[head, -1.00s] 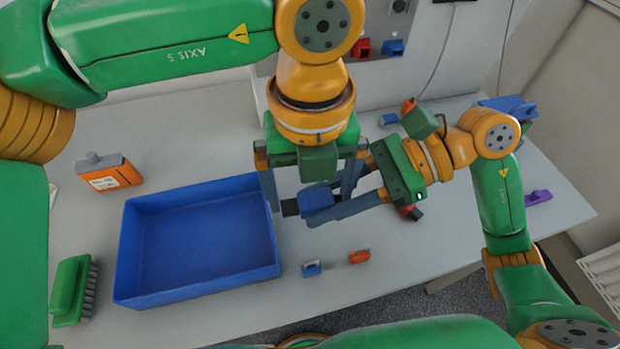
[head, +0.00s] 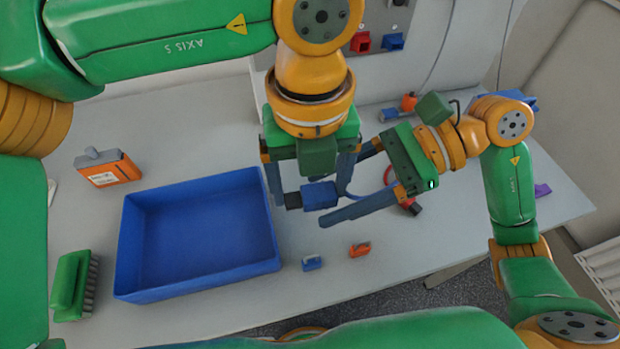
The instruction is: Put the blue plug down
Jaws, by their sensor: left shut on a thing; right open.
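The blue plug (head: 320,195) is in the air above the table, to the right of the blue tray, with its dark end toward the tray. My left gripper (head: 309,198) points down and is shut on the plug, one finger on each side. My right gripper (head: 346,190) comes in from the right. Its fingers are spread apart around the plug's rear end, and its far finger is partly hidden behind my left gripper. A blue cable (head: 360,196) shows behind the plug, between the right fingers.
The empty blue tray (head: 196,285) is left of the plug. A small blue clip (head: 312,263) and orange clip (head: 360,250) lie in front. An orange bottle (head: 109,168) and green brush (head: 74,286) are left. A panel with red (head: 361,42) and blue (head: 392,42) sockets stands behind.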

